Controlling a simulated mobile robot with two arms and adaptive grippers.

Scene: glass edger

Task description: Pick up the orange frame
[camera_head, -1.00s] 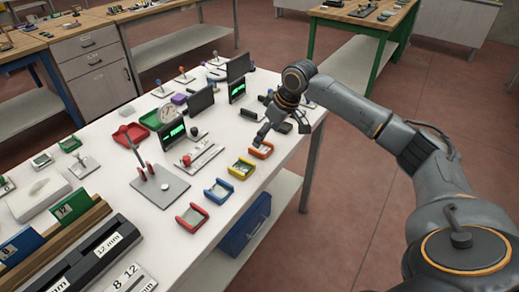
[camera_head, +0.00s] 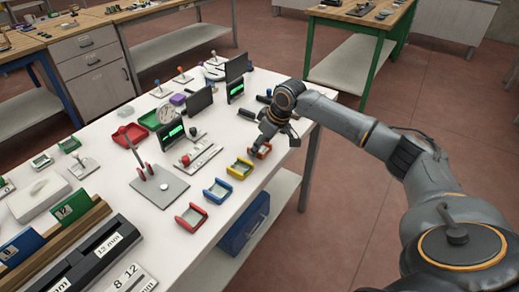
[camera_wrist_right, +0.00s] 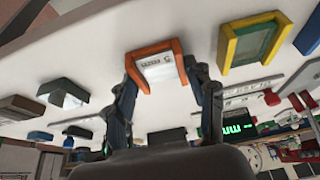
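The orange frame (camera_head: 264,152) lies on the white table near its right edge, partly covered by my right gripper (camera_head: 259,146) in the head view. In the right wrist view the orange frame (camera_wrist_right: 152,48) is a U shape around a pale plate with small print, its open side facing my gripper. The fingers of my right gripper (camera_wrist_right: 164,88) are spread, one beside each arm of the frame. I cannot tell whether they touch it. My left gripper is not in view.
A yellow frame (camera_head: 240,169), a blue frame (camera_head: 217,191) and a red frame (camera_head: 191,217) line the same table edge. A small screen (camera_head: 172,131) and a grey plate with a lever (camera_head: 160,186) stand further in. Small dark parts lie beyond my gripper.

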